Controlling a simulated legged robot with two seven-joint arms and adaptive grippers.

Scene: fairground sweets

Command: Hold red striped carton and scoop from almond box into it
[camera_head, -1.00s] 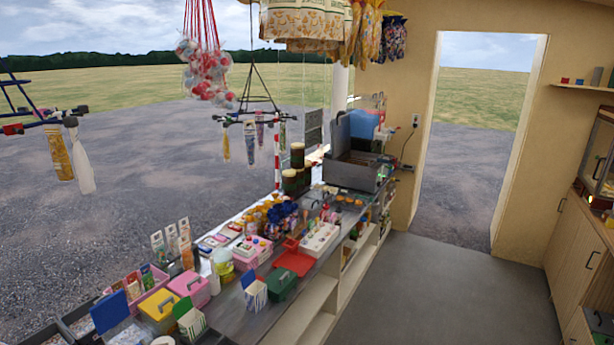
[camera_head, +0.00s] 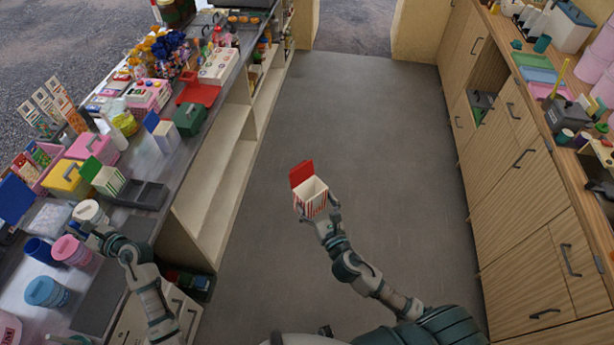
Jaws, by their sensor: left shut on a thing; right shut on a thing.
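The red striped carton (camera_head: 313,204) has an open cream top and a raised red flap. My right gripper (camera_head: 318,214) is shut on it and holds it upright above the floor, right of the counter. My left gripper (camera_head: 92,233) is shut over the counter at the left, close to a cream round-topped tub (camera_head: 88,210). What it holds is too small and hidden to make out. No scoop can be told apart in the view. Coloured boxes stand nearby, a yellow one (camera_head: 65,180) and a pink one (camera_head: 93,150), but I cannot tell which box holds almonds.
A green striped carton (camera_head: 108,181), a blue-flapped carton (camera_head: 165,135) and a dark tray (camera_head: 143,195) stand along the counter. Pink (camera_head: 70,250) and blue (camera_head: 45,291) tubs sit at the near left. Wooden cabinets (camera_head: 520,190) line the right. The floor (camera_head: 350,130) between is clear.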

